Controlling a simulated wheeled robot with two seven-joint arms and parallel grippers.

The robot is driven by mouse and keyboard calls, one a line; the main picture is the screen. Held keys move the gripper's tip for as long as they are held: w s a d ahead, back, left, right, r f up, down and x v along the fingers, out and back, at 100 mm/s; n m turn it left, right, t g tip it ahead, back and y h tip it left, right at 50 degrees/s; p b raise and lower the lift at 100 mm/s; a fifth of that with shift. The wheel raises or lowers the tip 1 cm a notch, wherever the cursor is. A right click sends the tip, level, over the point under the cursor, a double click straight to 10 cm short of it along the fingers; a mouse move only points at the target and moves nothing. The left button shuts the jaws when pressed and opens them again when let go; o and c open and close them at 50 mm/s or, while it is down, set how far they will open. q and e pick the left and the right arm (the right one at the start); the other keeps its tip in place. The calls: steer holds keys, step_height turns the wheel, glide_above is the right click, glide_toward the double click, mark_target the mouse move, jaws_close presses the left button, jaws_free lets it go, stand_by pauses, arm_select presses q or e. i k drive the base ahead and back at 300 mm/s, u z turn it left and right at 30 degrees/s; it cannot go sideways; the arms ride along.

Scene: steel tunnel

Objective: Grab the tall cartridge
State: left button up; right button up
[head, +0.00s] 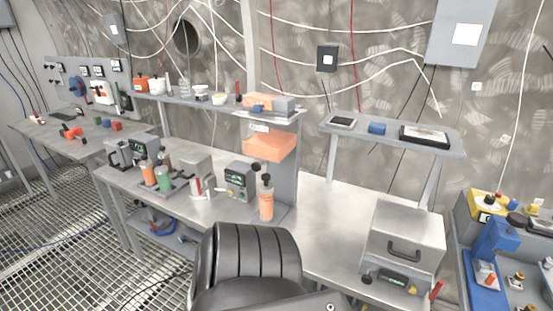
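A tall orange cylinder with a black top (266,203), which looks like a tall cartridge, stands upright on the steel bench at the centre, below the orange bin. Two shorter-looking cylinders, one orange (148,173) and one green (164,179), stand in a dark holder further left on the bench. I cannot tell for certain which one counts as the tall cartridge. Neither of my grippers shows in the head view, and nothing is seen touching the cylinders.
A small grey device with a display (240,179) stands just left of the tall cylinder. A steel box with a handle (403,235) is at the right. A raised shelf (455,148) stands behind. A black ribbed shape hides part of the front edge.

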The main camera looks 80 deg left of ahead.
mark_target(265, 194)
steer(key=i, duration=1.05)
steer(key=u, duration=1.65)
